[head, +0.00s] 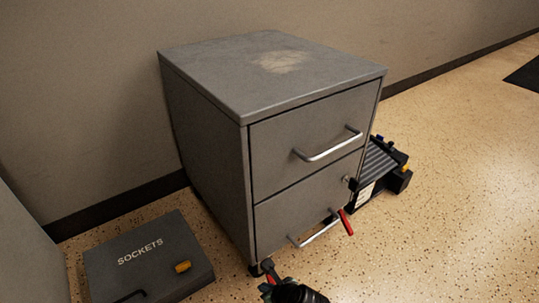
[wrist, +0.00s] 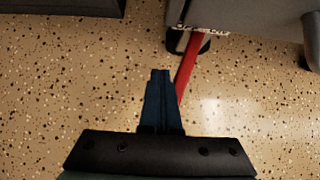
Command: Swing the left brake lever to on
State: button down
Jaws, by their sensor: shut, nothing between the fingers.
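A grey two-drawer cabinet (head: 200,130) stands on casters against the wall. The left brake lever, a red bar (wrist: 187,62), shows in the wrist view by a dark caster (wrist: 202,44) at the cabinet's lower edge. In the head view only small red bits of it (head: 266,286) show beside my gripper. Another red lever (head: 346,222) sticks out at the cabinet's front right. My gripper (wrist: 160,73) is shut and empty, low over the floor, its fingertips just left of the left lever. I cannot tell whether they touch. Its dark wrist (head: 298,292) hides part of that corner.
A dark case marked SOCKETS (head: 150,258) lies on the floor to the left. A black ridged device (head: 382,170) stands right of the cabinet. The lower drawer's handle (head: 314,236) juts out above the levers. Speckled floor (head: 450,220) is clear at the right.

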jog(key=w+d, duration=0.2)
jog(key=d, duration=0.1)
jog(key=shift+w+d, duration=0.25)
jog(key=shift+d, duration=0.05)
dwell(0.6)
jog(key=shift+s, duration=0.1)
jog(key=s+d+r+p, duration=0.5)
jog(key=s+p, duration=0.4)
jog(key=p, duration=0.4)
jog(key=shift+s+r, duration=0.35)
jog(key=shift+r, duration=0.15)
dwell(0.5)
jog(key=shift+d, duration=0.1)
